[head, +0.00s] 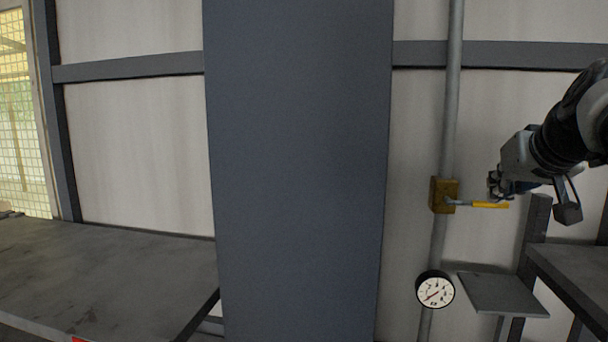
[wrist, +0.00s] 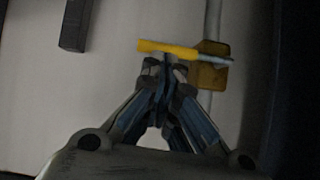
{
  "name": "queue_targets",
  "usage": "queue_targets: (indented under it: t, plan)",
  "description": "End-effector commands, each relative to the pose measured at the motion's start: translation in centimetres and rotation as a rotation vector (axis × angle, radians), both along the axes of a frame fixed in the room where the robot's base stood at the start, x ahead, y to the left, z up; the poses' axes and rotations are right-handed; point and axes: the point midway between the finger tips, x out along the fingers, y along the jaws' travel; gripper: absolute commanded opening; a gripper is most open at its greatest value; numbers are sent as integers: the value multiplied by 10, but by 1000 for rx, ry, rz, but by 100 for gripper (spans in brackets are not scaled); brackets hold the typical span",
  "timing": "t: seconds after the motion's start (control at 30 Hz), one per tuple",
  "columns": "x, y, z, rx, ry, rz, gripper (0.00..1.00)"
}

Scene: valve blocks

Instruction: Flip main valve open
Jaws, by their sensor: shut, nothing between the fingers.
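The main valve is a brass block (head: 436,195) on a vertical grey pipe (head: 452,110). Its lever has a yellow grip (head: 490,205) and points right, roughly horizontal, across the pipe. My gripper (head: 494,186) is just above the yellow grip in the head view; whether it touches the lever I cannot tell. In the wrist view my gripper (wrist: 165,62) has its fingertips together at the yellow grip (wrist: 165,48), with the brass block (wrist: 210,72) to the right. The fingers are shut and hold nothing.
A round pressure gauge (head: 435,290) sits on the pipe below the valve. A small grey shelf (head: 500,293) and a dark table (head: 575,272) stand at lower right. A wide blue-grey column (head: 300,170) is left of the pipe. A grey workbench (head: 100,275) stands at left.

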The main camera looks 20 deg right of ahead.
Motion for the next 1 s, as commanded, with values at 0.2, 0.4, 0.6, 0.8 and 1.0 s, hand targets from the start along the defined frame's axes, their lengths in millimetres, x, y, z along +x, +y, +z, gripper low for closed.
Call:
queue_targets:
  t: [0.2,0.4,0.6,0.8,1.0]
  plan:
    - [-1,-1,-2,26,-16,-1,0]
    - [-2,-3,-5,58,-33,-1,0]
    - [-2,-4,-9,95,-53,-1,0]
    - [-3,-6,-16,151,-83,-3,0]
    - [-5,-9,-28,263,-145,-4,0]
